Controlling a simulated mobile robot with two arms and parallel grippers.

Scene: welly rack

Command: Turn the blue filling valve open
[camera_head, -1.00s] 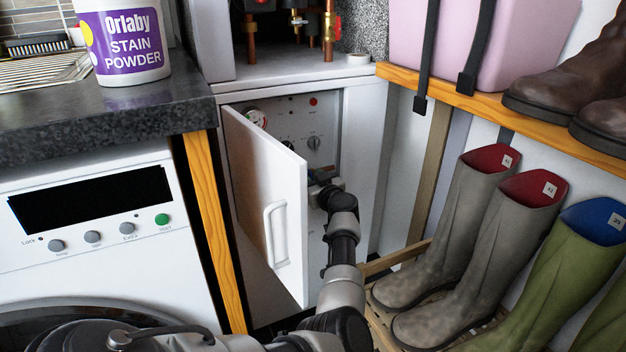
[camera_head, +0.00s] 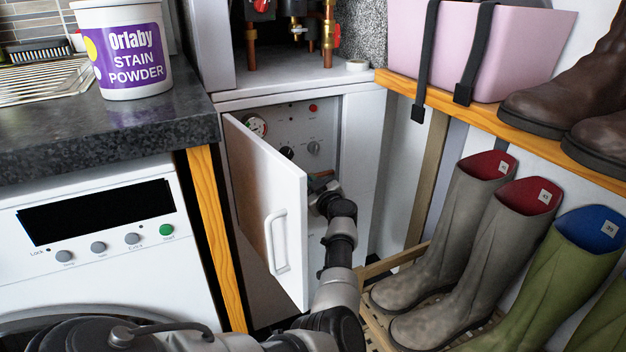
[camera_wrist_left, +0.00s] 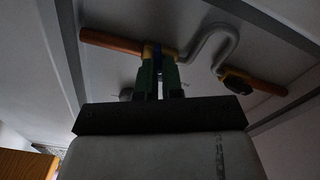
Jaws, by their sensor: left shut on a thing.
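The blue filling valve (camera_wrist_left: 158,62) shows as a small blue piece between my left fingers in the left wrist view. It sits on a copper pipe (camera_wrist_left: 108,40). My left gripper (camera_wrist_left: 159,80) is shut on it, with a green finger on each side. The fingers hide most of the valve, so how far it is turned is hard to tell. In the head view my left arm reaches into the open boiler cupboard, and the gripper is mostly hidden there by the wrist and door. My right gripper is not in view.
The white cupboard door (camera_head: 268,200) stands open just left of my arm. A silver flexible hose (camera_wrist_left: 207,35) loops to a dark valve (camera_wrist_left: 237,82) on another pipe piece. The boiler panel (camera_head: 318,125) is behind. Grey boots (camera_head: 465,200) stand close on the right.

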